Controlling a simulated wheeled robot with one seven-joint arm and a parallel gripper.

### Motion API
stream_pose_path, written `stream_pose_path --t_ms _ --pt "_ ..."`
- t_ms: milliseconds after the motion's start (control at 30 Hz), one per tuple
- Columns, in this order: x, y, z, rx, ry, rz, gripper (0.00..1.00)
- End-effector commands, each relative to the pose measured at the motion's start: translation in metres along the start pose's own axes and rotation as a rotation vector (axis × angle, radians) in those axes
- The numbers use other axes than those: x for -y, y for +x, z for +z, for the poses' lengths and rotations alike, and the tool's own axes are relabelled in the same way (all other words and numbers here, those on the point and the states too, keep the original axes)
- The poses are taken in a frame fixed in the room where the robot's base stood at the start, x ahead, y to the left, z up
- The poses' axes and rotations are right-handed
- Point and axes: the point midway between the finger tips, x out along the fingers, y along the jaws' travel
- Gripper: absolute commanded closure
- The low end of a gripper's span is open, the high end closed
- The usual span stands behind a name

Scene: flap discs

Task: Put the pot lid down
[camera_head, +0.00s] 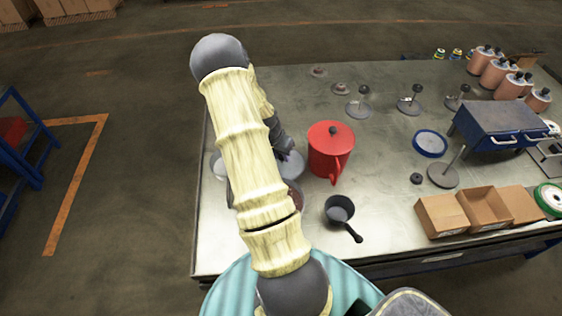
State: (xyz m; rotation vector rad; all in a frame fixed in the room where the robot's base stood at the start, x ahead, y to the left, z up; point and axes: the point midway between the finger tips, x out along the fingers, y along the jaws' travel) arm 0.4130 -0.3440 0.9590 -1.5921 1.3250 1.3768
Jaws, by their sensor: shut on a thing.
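My arm reaches up and bends back down over the left end of the table. My gripper (281,152) is mostly hidden behind the arm. Its fingertips are not clear. A round grey lid-like piece (293,165) shows just beside it, right of the arm, and appears to be the pot lid held in the jaws. Whether it touches anything below cannot be told. A grey rim (218,165) and part of a reddish-brown round thing (295,195) also show around the arm, mostly covered. A red lidded pot (328,158) with a dark knob stands close to the right.
A small dark saucepan (339,210) stands near the front edge of the metal table (385,190). Several round-based stands (360,108) are behind. Cardboard boxes (440,217), a blue drawer box (495,125) and copper-coloured canisters (497,72) fill the right. The table is bare around (375,165).

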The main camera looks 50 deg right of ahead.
Motion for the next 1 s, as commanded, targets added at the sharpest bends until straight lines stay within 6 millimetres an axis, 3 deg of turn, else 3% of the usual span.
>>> stream_pose_path --t_ms 300,700,733,800,1000 --pt "0.004 0.035 0.009 0.002 0.000 0.001 0.98" --pt "0.006 0.041 0.011 0.001 0.000 0.000 0.98" --pt "0.005 0.040 0.010 0.001 0.000 0.000 0.68" --pt "0.005 0.040 0.010 0.001 0.000 0.000 0.54" --pt "0.005 0.039 0.010 0.001 0.000 0.000 0.52"
